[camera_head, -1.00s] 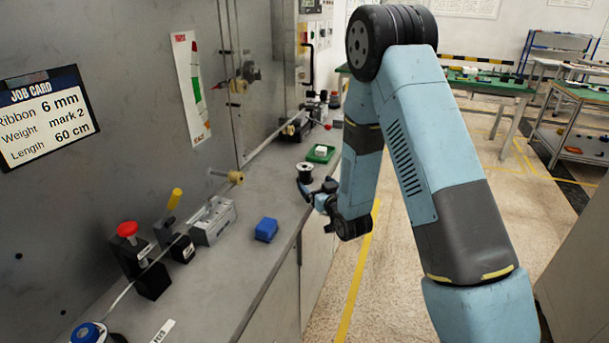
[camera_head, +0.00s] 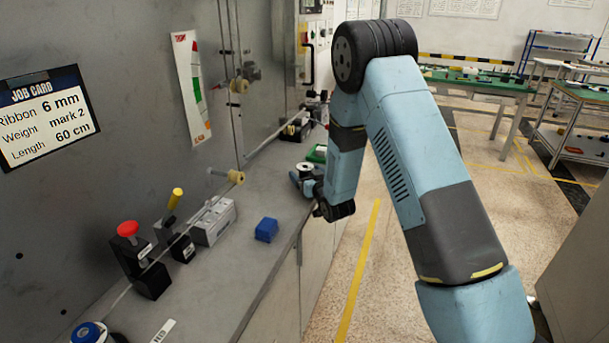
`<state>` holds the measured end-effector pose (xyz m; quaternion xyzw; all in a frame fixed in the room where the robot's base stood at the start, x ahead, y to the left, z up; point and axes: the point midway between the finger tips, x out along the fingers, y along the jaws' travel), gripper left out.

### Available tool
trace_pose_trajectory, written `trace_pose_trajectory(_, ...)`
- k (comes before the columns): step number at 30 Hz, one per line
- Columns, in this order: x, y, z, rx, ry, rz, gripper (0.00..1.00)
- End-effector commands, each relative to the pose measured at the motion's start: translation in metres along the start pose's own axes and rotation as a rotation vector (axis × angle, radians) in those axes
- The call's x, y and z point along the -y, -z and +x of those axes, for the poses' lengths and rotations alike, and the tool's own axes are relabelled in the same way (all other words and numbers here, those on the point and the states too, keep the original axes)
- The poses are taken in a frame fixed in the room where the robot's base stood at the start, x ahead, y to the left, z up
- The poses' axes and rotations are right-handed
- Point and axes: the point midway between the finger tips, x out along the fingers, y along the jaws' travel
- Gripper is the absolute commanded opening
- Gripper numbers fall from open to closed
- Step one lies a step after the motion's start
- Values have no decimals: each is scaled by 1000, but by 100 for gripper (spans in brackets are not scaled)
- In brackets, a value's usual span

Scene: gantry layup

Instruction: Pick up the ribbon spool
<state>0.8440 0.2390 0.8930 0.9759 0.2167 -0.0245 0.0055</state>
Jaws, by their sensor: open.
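A small spool (camera_head: 305,165) with a pale top stands near the right edge of the grey bench (camera_head: 218,290), towards the far end. I take it for the ribbon spool. My gripper (camera_head: 300,179) is low over the bench edge, right at the near side of the spool, and hides most of its body. The jaws are open. I cannot tell whether the fingers are around the spool or only beside it.
A green tray (camera_head: 317,153) lies just behind the spool. A blue block (camera_head: 266,230), a grey metal block (camera_head: 213,221) and a red-knobbed clamp (camera_head: 138,257) stand nearer on the bench. The grey wall panel (camera_head: 130,110) bounds the left. Open floor lies right.

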Motion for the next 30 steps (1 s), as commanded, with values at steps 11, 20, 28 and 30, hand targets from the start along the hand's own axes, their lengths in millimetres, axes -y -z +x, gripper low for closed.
trace_pose_trajectory(11,0,0,0,0,0,0,66)
trace_pose_trajectory(20,0,0,0,0,-1,0,37)
trace_pose_trajectory(28,0,1,-1,0,-1,0,34)
trace_pose_trajectory(30,-1,4,-1,-1,-1,1,34)
